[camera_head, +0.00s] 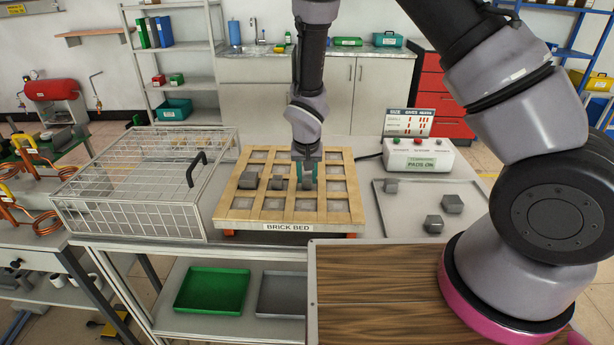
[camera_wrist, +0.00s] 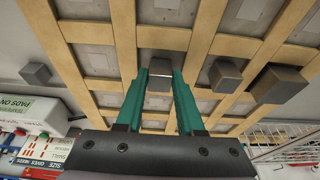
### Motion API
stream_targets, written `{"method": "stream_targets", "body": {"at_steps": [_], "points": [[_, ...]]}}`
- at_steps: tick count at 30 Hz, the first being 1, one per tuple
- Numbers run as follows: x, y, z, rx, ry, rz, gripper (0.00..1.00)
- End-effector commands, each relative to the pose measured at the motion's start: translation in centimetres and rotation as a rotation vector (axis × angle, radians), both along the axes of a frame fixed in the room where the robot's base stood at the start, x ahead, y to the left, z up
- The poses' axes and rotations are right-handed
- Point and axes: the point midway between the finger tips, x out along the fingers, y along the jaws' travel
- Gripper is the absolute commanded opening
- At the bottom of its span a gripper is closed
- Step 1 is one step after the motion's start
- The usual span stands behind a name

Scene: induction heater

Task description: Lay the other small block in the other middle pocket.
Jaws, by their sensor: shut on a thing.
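My gripper (camera_head: 307,172) reaches straight down over the wooden lattice brick bed (camera_head: 240,203), right of its middle. Its teal fingers are shut on a small grey block (camera_head: 308,184). The wrist view shows this block (camera_wrist: 160,84) between the fingertips (camera_wrist: 160,74). I cannot tell whether it touches the pocket floor or hangs just above it. To its left in the head view are another small grey block (camera_head: 277,183) and a larger one (camera_head: 248,181), both on the bed. They also show in the wrist view, the small one (camera_wrist: 225,75) and the larger one (camera_wrist: 277,83).
A wire-mesh cage (camera_head: 130,190) stands left of the bed. A metal tray (camera_head: 405,215) on the right carries grey blocks (camera_head: 452,204), (camera_head: 433,223) and (camera_head: 391,186). A control box reading "PADS ON" (camera_head: 418,155) and a size sign (camera_head: 410,122) stand behind. The bed's front pockets are empty.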

Motion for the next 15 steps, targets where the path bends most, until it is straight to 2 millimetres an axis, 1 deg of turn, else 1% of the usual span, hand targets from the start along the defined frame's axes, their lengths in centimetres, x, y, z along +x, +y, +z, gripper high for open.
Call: {"method": "stream_targets", "body": {"at_steps": [4,8,9,10,11,15], "points": [[0.05,0.02,0.09,0.001,-0.001,0.0,0.0],[0.04,0.02,-0.24,0.001,-0.001,0.0,0.0],[0.03,0.02,-0.2,0.001,-0.001,0.0,0.52],[0.03,0.02,-0.19,0.001,-0.001,0.0,0.64],[0.03,0.02,-0.19,0.001,-0.001,0.0,0.67],[0.03,0.02,-0.18,0.001,-0.001,0.0,0.67]]}}
